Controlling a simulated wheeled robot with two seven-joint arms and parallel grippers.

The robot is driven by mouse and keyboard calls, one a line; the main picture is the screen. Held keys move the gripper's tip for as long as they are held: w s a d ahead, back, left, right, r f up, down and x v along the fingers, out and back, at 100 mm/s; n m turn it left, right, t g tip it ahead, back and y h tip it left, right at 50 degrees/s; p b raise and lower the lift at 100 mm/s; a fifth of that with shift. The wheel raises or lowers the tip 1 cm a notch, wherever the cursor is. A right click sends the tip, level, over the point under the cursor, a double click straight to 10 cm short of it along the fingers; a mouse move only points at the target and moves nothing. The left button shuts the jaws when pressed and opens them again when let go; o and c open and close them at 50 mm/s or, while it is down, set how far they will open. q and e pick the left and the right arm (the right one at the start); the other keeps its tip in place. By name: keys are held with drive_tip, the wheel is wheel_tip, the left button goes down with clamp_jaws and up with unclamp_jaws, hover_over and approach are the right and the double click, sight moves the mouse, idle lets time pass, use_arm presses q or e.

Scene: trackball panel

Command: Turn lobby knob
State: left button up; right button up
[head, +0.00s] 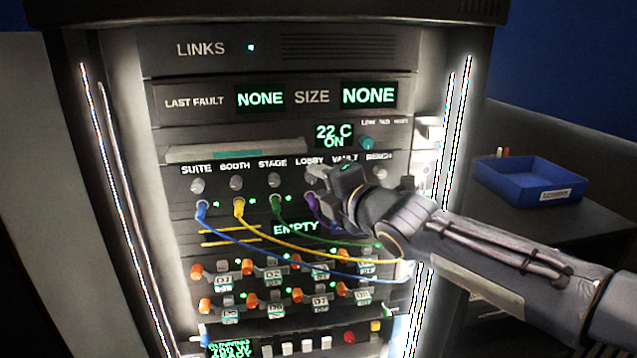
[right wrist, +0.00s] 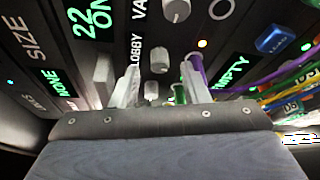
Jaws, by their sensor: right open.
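The rack panel (head: 220,138) has a row of small knobs labelled suite, booth, stage, lobby, vault and bench. In the head view my right gripper (head: 328,188) is at the lobby position and hides the lobby knob. In the right wrist view the lobby knob (right wrist: 159,60) is a small grey knob beside its "LOBBY" label. The open fingers of my right gripper (right wrist: 162,72) lie on either side of it, with a gap; I cannot tell how deep they reach. The stage knob (right wrist: 152,90) shows closer to the palm. My left gripper is not in view.
A purple cable (right wrist: 195,70) is plugged in close to one right finger. Blue (head: 203,220), yellow (head: 239,212) and green (head: 277,208) cables droop across the panel below the knobs. A blue tray (head: 520,192) sits on a desk at right.

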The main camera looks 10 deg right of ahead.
drive_tip(key=p+v, duration=0.1)
drive_tip(key=v, duration=0.5)
drive_tip(key=shift+s, duration=0.25)
drive_tip(key=shift+d, duration=0.1)
drive_tip(key=s+d+f+m+g+h+p, duration=0.2)
drive_tip(key=s+d+f+m+g+h, duration=0.25)
drive_tip(key=s+d+f+m, duration=0.9)
drive_tip(key=s+a+f+m+g+y, duration=0.1)
drive_tip(key=s+a+f+m+g, duration=0.1)
drive_tip(key=s+m, duration=0.4)
drive_tip(key=s+a+f+m+g+y, duration=0.1)
drive_tip(key=s+a+f+m+g, duration=0.2)
drive_tip(key=s+a+f+m, duration=0.2)
drive_tip(key=s+m+p, duration=0.1)
drive_tip(key=s+m, duration=0.1)
drive_tip(key=shift+a+f+m, duration=0.15)
drive_tip(key=shift+f+m, duration=0.2)
drive_tip(key=shift+f, duration=0.05)
drive_tip(key=shift+s+g, duration=0.15)
drive_tip(key=shift+g, duration=0.1)
